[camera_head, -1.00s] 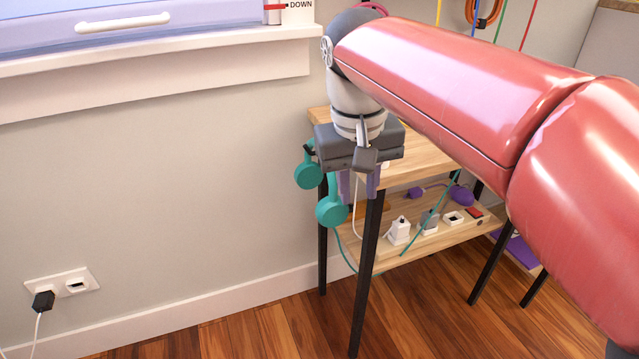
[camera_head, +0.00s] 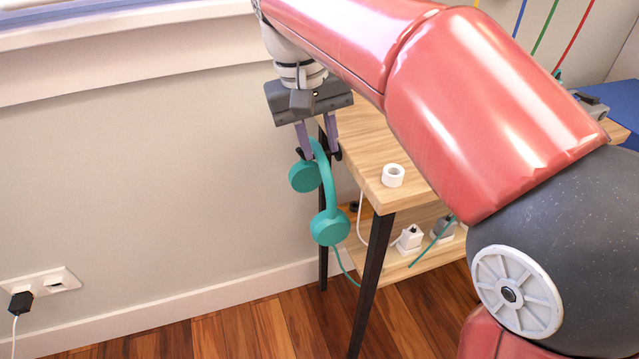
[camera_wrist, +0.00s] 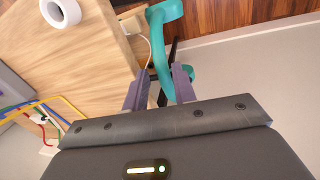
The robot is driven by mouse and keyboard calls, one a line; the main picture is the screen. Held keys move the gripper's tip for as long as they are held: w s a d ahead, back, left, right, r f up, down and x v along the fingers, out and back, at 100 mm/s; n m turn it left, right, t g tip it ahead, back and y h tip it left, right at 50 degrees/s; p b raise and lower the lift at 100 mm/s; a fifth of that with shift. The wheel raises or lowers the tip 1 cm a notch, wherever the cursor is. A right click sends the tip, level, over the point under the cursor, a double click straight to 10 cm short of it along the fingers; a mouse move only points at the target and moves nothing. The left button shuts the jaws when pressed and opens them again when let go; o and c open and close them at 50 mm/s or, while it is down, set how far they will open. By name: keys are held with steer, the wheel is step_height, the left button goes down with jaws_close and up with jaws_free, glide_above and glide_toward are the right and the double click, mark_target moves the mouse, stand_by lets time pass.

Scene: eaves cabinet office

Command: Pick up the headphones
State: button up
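The teal headphones (camera_head: 330,228) hang at the left end of the small wooden table, one ear cup above the other, with a thin cable running down. A dark hook-like part (camera_head: 338,154) shows beside the headband. My gripper (camera_head: 319,150) points down at the headband top, its two purple fingers apart. In the wrist view the headphones (camera_wrist: 160,45) show beyond my gripper (camera_wrist: 158,74), with the band running between the spread fingers. I see a gap beside the band, and whether a finger touches it I cannot tell.
A white tape roll (camera_head: 393,175) sits on the wooden tabletop (camera_head: 375,140) right of my gripper. White plugs (camera_head: 410,237) stand on the lower shelf. A black table leg (camera_head: 370,285) is close below. The wall (camera_head: 150,190) at left is bare above the socket (camera_head: 50,284).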

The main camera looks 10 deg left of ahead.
mark_target(321, 158)
steer(key=f, duration=0.4)
steer(key=f+b, duration=0.1)
steer(key=f, duration=0.1)
steer(key=shift+d+f, duration=0.1)
steer(key=shift+d, duration=0.3)
steer(key=shift+c, duration=0.5)
jaws_close()
